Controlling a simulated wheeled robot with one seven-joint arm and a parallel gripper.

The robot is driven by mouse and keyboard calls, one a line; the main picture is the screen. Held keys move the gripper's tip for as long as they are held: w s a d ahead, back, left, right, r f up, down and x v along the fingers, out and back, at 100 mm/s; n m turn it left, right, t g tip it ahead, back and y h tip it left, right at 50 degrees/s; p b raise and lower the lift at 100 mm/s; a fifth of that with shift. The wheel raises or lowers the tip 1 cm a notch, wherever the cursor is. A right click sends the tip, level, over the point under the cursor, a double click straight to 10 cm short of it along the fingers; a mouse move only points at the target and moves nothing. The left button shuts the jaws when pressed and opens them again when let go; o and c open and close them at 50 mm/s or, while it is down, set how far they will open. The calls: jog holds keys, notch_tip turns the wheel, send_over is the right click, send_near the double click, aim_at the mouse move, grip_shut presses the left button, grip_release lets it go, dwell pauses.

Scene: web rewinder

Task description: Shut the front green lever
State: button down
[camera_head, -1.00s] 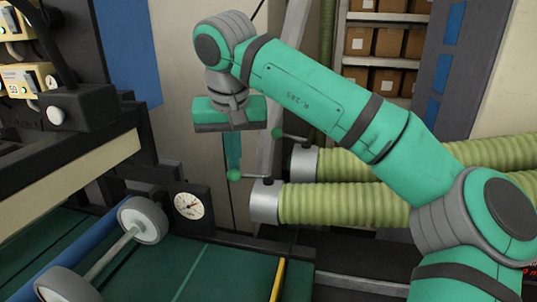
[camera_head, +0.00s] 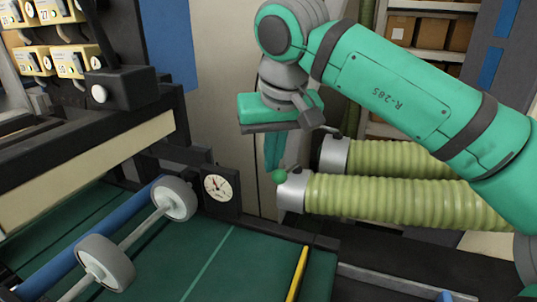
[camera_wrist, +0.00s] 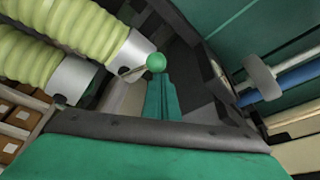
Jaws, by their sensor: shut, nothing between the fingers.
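The front green lever is a thin rod with a green ball knob (camera_head: 279,176) on the metal collar (camera_head: 291,194) of the nearer hose. The rod points left and toward the camera from its pivot. In the wrist view the knob (camera_wrist: 156,62) is just beyond my fingertips. My gripper (camera_head: 272,166) points down, its green fingers shut with nothing between them. The tips are right at the knob; I cannot tell whether they touch it. The rear hose's collar (camera_head: 334,155) has a similar lever, its knob hidden behind my gripper.
Two ribbed yellow-green hoses (camera_head: 400,200) run to the right. A black block with a round dial (camera_head: 217,187) stands left of the front collar. A shaft with grey wheels (camera_head: 174,198) lies further left over the green bed. Shelves with boxes (camera_head: 430,30) stand behind.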

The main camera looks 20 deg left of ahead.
jog(key=shift+s+d, duration=0.25)
jog(key=shift+d, duration=0.65)
jog(key=shift+d+f, duration=0.1)
jog(key=shift+d, duration=0.05)
jog(key=a+r, duration=0.2)
jog(key=a, duration=0.2)
jog(key=d+r, duration=0.3)
jog(key=r, duration=0.5)
jog(key=shift+r, duration=0.2)
jog(key=shift+w, duration=0.2)
jog(key=shift+s, duration=0.15)
